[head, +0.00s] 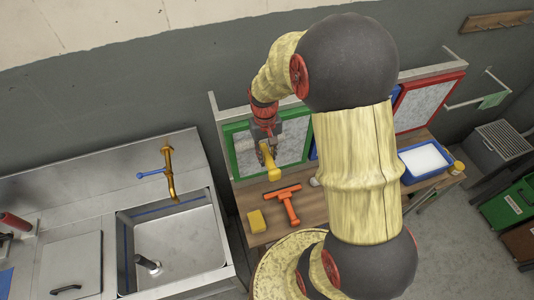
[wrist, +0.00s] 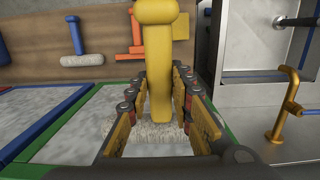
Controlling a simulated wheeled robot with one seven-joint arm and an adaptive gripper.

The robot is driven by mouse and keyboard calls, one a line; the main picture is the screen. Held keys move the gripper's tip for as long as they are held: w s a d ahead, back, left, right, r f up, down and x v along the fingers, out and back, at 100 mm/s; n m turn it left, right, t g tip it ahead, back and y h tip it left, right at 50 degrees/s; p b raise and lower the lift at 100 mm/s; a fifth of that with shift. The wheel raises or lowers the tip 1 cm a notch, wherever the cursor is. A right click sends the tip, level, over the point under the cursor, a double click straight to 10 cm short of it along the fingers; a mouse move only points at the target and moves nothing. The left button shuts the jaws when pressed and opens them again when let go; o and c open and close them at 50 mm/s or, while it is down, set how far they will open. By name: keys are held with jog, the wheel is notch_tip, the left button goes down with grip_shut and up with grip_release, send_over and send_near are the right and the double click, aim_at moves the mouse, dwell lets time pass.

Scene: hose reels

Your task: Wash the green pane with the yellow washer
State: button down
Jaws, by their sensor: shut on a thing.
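The green pane (head: 290,150), a cloudy pane in a green frame, leans at the back of the wooden bench. Its green edge also shows in the wrist view (wrist: 222,142). My gripper (head: 266,155) is in front of its left part, shut on the yellow washer (head: 271,169). In the wrist view the washer's yellow handle (wrist: 158,75) stands between the fingers, with its pale fluffy sleeve (wrist: 150,134) lying across the pane's surface. The sleeve appears to be at or very near the pane; exact contact is hard to tell. My arm hides part of the bench.
An orange squeegee (head: 285,203) and a yellow sponge (head: 257,221) lie on the bench. A blue tray (head: 405,175) and a red-framed pane (head: 440,96) are to the right. A blue-handled washer (wrist: 75,42) shows in the wrist view. A sink with a brass tap (head: 170,175) stands left.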

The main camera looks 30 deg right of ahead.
aim_at(274, 169)
jog(key=shift+f, duration=0.4)
jog(key=shift+s+a, duration=0.3)
jog(key=shift+s, duration=0.85)
jog(key=shift+s+a, duration=0.35)
jog(key=shift+s, duration=0.75)
jog(key=shift+s+a, duration=0.3)
jog(key=shift+s, duration=0.85)
